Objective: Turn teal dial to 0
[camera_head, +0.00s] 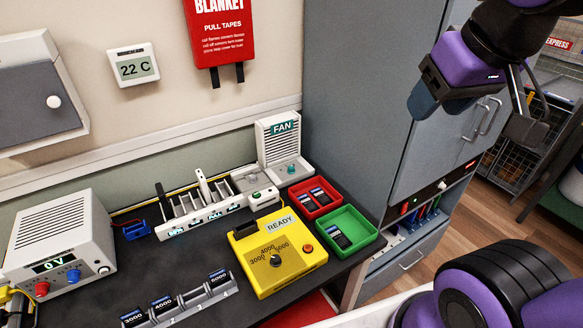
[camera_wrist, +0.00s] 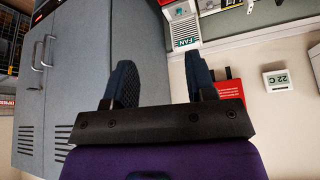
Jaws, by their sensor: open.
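The teal dial (camera_head: 291,169) is a small knob on the base of the white fan unit (camera_head: 272,140), below its FAN label, at the back of the dark bench. Its pointer and any scale marks are too small to read. The fan unit also shows upside down at the top of the wrist view (camera_wrist: 184,22). My gripper (camera_head: 428,103) is up at the right, in front of the grey cabinet, well apart from the dial. In the wrist view my gripper (camera_wrist: 160,78) has its two dark fingers spread, with nothing between them.
A yellow tester (camera_head: 290,276), red tray (camera_head: 337,205) and green tray (camera_head: 371,237) stand before the fan unit. A white slotted rack (camera_head: 200,222) is left of it. A power supply (camera_head: 60,235) is at far left. The tall grey cabinet (camera_head: 365,90) rises right of the bench.

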